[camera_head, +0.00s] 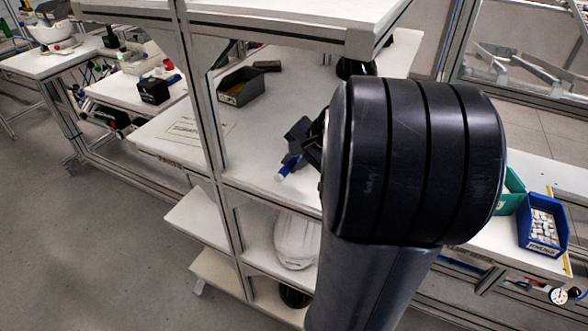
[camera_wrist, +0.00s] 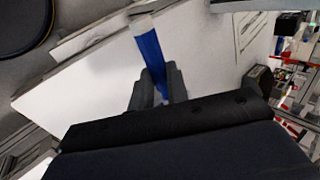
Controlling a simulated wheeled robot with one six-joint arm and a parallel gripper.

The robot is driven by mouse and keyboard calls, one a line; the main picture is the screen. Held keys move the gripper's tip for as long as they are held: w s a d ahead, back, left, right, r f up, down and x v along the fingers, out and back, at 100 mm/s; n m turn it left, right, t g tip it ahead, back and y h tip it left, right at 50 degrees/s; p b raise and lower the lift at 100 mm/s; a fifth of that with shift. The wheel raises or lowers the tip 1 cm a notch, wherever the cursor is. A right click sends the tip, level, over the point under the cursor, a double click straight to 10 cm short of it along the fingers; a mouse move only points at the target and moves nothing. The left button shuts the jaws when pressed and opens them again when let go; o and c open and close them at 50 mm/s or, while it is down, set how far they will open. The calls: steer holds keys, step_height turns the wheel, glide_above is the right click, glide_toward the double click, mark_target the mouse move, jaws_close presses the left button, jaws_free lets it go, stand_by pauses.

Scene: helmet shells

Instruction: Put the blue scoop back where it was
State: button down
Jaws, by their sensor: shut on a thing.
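The blue scoop (camera_wrist: 150,56) is between the two dark fingers of my gripper (camera_wrist: 158,84) in the wrist view. Its blue handle points away from the gripper and ends in a pale tip. In the head view my gripper (camera_head: 303,143) is partly hidden behind my arm, and the scoop's blue and white end (camera_head: 287,167) shows just below it. The gripper is shut on the scoop over the white shelf top (camera_head: 262,140). I cannot tell whether the scoop touches the surface.
A dark open bin (camera_head: 240,87) stands at the shelf's back left, with a printed sheet (camera_head: 198,131) nearer the left edge. Frame posts rise at the left. A white helmet shell (camera_head: 296,240) sits on the shelf below. A blue bin of white pieces (camera_head: 543,226) stands at the right.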

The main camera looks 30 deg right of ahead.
steer(key=shift+f, duration=1.75)
steer(key=shift+f, duration=0.2)
steer(key=c, duration=1.4)
jaws_free()
steer(key=shift+r, duration=0.1)
steer(key=shift+r, duration=0.15)
steer(key=v, duration=1.2)
